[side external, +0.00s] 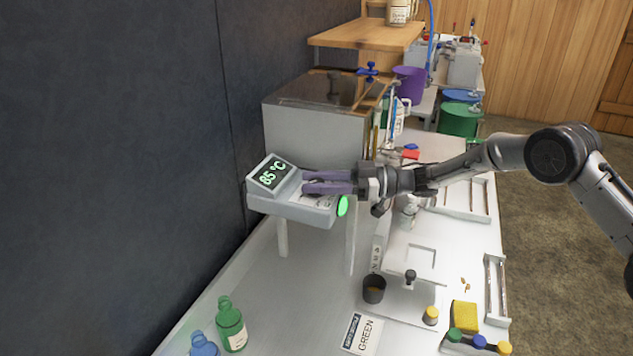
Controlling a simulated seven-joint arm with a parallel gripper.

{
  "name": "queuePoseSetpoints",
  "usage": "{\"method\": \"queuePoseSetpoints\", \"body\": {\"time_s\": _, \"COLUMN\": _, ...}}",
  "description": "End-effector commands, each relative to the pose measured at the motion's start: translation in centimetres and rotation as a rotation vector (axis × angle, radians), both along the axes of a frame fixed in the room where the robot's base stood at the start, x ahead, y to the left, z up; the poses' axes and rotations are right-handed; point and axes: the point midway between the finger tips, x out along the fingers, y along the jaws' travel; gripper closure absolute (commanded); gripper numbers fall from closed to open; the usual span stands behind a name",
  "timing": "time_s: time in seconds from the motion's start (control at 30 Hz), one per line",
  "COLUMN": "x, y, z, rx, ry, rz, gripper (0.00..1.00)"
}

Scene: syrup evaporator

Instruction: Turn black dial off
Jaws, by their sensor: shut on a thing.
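The control box (290,206) is a light grey unit on legs at the front of the evaporator. Its tilted display (271,174) reads 85 °C in green digits. A round light (343,205) on the box's right end glows green. My gripper (307,182) reaches in from the right, its purple-grey fingers pointing left over the top of the box, just right of the display. The fingers are shut on the black dial, of which only a little dark shape shows between them. The dial's marks and setting cannot be read.
The metal evaporator tank (318,130) stands right behind the box, and a dark wall (120,150) lies to the left. Green (231,325) and blue (203,344) bottles, a dark cup (374,289) and a yellow sponge (464,316) stand in front. The bench between the box and bottles is clear.

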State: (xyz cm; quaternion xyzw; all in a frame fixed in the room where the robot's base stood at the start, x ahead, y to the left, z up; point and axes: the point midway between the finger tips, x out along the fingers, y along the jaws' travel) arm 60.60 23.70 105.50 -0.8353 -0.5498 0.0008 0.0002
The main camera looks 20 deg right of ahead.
Motion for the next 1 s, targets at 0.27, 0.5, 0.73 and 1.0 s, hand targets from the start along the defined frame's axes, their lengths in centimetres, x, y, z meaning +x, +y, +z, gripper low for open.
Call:
{"method": "queuePoseSetpoints", "body": {"time_s": 0.27, "x": 0.03, "y": -0.02, "z": 0.08, "rx": 0.0, "ry": -0.002, "rz": 0.021, "gripper": 1.0}}
{"method": "queuePoseSetpoints", "body": {"time_s": 0.5, "x": 0.04, "y": 0.01, "z": 0.11, "rx": 0.001, "ry": -0.003, "rz": 0.02, "gripper": 1.0}}
{"method": "queuePoseSetpoints", "body": {"time_s": 0.73, "x": 0.02, "y": 0.02, "z": 0.09, "rx": 0.001, "ry": -0.003, "rz": 0.02, "gripper": 0.29}}
{"method": "queuePoseSetpoints", "body": {"time_s": 1.0, "x": 0.02, "y": 0.04, "z": 0.19, "rx": 0.0, "ry": -0.002, "rz": 0.02, "gripper": 0.29}}
